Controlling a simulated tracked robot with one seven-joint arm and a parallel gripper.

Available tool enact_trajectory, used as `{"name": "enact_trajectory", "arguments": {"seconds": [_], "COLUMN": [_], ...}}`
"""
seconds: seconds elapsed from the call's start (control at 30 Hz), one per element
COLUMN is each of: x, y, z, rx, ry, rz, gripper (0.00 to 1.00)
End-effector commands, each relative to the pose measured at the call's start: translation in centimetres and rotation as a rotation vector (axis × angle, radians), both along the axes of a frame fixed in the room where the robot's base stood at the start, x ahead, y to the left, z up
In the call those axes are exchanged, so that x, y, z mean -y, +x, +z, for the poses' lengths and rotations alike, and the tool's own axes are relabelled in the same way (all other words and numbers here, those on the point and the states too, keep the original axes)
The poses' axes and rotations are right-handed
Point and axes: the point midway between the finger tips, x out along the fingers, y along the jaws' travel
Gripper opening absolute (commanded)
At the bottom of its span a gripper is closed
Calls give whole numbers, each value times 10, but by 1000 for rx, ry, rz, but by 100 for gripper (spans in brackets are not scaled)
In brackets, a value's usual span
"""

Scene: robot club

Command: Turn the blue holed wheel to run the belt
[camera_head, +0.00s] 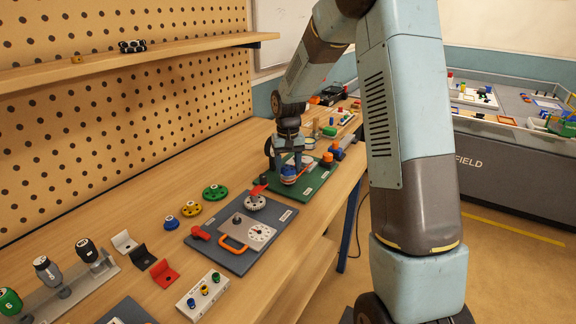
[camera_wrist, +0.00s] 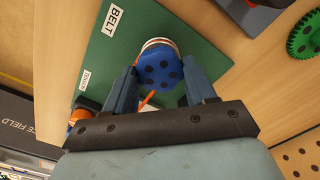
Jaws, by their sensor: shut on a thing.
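The blue holed wheel (camera_wrist: 160,66) is round with dark holes and sits over the green belt board (camera_wrist: 112,50). My gripper (camera_wrist: 162,84) is lowered over the board from above, with one finger on each side of the wheel, shut on it. In the head view my gripper (camera_head: 289,168) is at the wheel, of which only a little blue and orange shows. An orange strand, possibly the belt (camera_wrist: 147,99), runs from under the wheel. The "BELT" label (camera_wrist: 114,18) lies beside the wheel. My gripper hides part of the board behind it.
A grey board with an orange handle (camera_head: 233,243) lies in front of the green board. Green (camera_head: 215,192) and yellow (camera_head: 191,209) gears lie to its left. A pegboard wall (camera_head: 110,120) with a shelf (camera_head: 130,58) stands behind. The bench's front edge is close on the right.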

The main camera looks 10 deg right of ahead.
Motion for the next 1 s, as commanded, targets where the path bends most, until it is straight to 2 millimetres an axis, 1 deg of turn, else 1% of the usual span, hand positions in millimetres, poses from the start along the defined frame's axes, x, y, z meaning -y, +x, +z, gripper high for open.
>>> {"name": "enact_trajectory", "arguments": {"seconds": [0.17, 0.37, 1.0], "x": [0, -1, -2], "y": [0, 0, 0], "z": [0, 0, 0], "rx": [1, 1, 1], "ry": [-1, 0, 0], "rz": [-63, -205, -811], "gripper": [25, 25, 25]}}
